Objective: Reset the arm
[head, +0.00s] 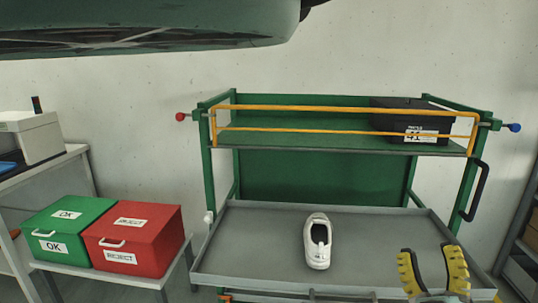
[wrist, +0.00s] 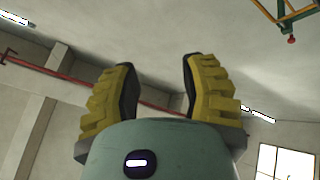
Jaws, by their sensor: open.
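My gripper (head: 433,273) has yellow ridged fingers and shows at the lower right in the head view, in front of the cart's grey tray (head: 255,250). Its fingers are spread apart with nothing between them. In the wrist view the gripper (wrist: 158,92) is also open and empty, with the wall and ceiling behind it. A white shoe (head: 318,241) rests on the tray, to the left of my gripper and apart from it.
The green cart (head: 320,178) has an upper shelf with a dark box (head: 398,118) behind an orange rail (head: 340,108). A green OK box (head: 62,222) and a red REJECT box (head: 135,240) stand at left. A table with a white device (head: 32,136) is far left.

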